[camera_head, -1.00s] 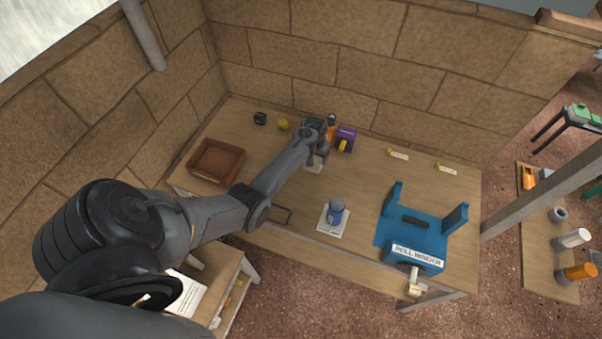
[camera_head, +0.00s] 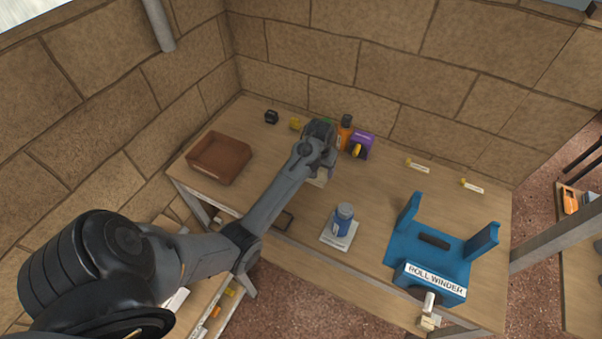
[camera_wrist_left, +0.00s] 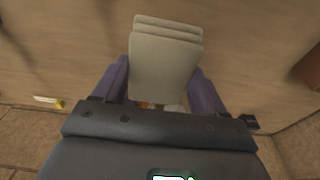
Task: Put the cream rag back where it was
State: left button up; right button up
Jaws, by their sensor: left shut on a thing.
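The cream rag (camera_wrist_left: 165,62) is a folded, layered pad between the two purple fingers of my left gripper (camera_wrist_left: 165,85) in the left wrist view. The gripper is shut on it. In the head view my left gripper (camera_head: 319,166) points down over the back middle of the workbench, and a pale edge of the rag (camera_head: 317,179) shows beneath it. The arm hides most of the rag there. I cannot tell whether the rag touches the bench top. My right gripper is not in view.
A brown tray (camera_head: 219,158) stands at left on the workbench. An orange bottle (camera_head: 344,134) and a purple box (camera_head: 362,143) stand close behind my gripper. A blue tin (camera_head: 343,219) stands on a white sheet in front. The blue roll winder (camera_head: 430,255) is at right.

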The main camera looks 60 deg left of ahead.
pick_arm(q)
jog(key=a+f, duration=0.1)
jog(key=a, duration=0.2)
jog(key=s+a+f, duration=0.1)
jog(key=a+f, duration=0.1)
jog(key=s+a+f+b, duration=0.1)
jog(key=a+f, duration=0.1)
jog(key=a, duration=0.1)
jog(key=shift+a+f, duration=0.1)
jog(key=shift+a, duration=0.2)
jog(key=shift+f, duration=2.05)
jog(key=shift+f, duration=0.1)
jog(key=o, duration=1)
